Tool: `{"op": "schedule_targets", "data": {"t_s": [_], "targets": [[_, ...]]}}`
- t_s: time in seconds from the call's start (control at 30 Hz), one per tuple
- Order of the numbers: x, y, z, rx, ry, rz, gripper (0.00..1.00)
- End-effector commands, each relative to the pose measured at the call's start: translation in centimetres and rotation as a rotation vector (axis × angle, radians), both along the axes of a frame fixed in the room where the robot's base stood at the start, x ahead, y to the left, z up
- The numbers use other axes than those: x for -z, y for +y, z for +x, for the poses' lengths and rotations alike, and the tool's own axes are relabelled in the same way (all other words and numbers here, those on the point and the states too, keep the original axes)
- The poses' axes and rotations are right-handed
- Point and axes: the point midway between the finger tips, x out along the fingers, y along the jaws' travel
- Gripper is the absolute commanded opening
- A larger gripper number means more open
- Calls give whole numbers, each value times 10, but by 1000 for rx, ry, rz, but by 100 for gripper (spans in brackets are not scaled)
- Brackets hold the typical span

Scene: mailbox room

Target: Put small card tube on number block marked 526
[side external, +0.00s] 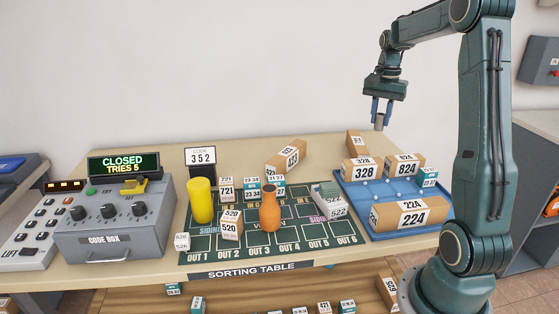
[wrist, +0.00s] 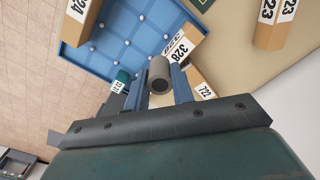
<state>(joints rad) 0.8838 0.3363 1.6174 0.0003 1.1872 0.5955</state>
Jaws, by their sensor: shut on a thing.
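My gripper (side external: 381,112) is shut on a short grey-brown card tube (side external: 379,122), held in the air above the back edge of the blue tray. In the wrist view, the tube (wrist: 159,75) sits between the two fingers (wrist: 159,86), its open round end showing. A white block with a grey-green top (side external: 331,205) at the right of the sorting mat has a number like 522 or 622, not clear.
A yellow cylinder (side external: 201,201) and an orange bottle (side external: 270,207) stand upright on the mat. The code box (side external: 112,221) stands left.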

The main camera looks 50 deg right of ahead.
Motion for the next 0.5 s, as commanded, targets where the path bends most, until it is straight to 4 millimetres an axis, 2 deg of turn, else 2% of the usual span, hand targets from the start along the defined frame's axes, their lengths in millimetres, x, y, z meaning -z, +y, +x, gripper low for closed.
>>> {"op": "schedule_targets", "data": {"t_s": [0.03, 0.27, 0.5], "targets": [[-1, 6, 14, -39, 0, 0, 3], [-8, 40, 74, -219, 0, 0, 3], [-15, 89, 134, -410, 0, 0, 3]]}}
